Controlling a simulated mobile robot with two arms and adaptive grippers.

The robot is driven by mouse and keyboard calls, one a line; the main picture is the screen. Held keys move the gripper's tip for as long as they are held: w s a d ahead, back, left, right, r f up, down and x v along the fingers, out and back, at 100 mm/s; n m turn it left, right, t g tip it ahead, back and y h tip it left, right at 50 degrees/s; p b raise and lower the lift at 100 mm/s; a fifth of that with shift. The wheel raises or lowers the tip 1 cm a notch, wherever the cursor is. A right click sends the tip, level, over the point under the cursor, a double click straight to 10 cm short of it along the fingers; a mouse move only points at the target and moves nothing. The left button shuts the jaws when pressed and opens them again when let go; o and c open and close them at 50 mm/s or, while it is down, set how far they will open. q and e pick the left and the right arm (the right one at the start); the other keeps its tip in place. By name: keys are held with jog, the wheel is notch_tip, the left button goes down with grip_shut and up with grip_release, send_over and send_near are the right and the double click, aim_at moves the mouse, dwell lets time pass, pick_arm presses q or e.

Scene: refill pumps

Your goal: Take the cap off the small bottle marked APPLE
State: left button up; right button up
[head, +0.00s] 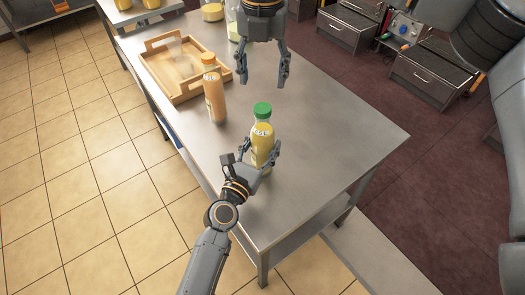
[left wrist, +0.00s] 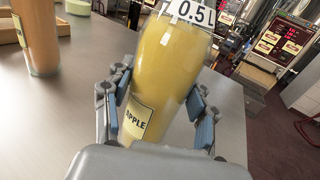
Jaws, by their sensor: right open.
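The small APPLE bottle (head: 262,143), yellow with a green cap (head: 262,109), stands upright near the front of the steel table. In the left wrist view the bottle (left wrist: 165,65) shows its APPLE label and a 0.5L tag; its cap is out of that frame. The green cap sits on the bottle top. My left gripper (head: 259,158) has its fingers on both sides of the bottle's body, shut on it; its pads also show in the left wrist view (left wrist: 158,108). My right gripper (head: 263,80) is open and empty, pointing down above and behind the cap.
An orange-filled bottle with an orange cap (head: 213,96) stands left of and behind the APPLE bottle. A wooden tray (head: 190,94) lies behind that. More bottles (head: 212,12) stand at the table's far end. The table's right side (head: 350,130) is clear.

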aim_at(263, 108)
pick_arm(q)
grip_shut()
pick_arm(e)
jog(key=m, duration=1.3)
jog(key=shift+m, duration=0.3)
jog(key=shift+f, duration=4)
jog(key=shift+c, duration=0.4)
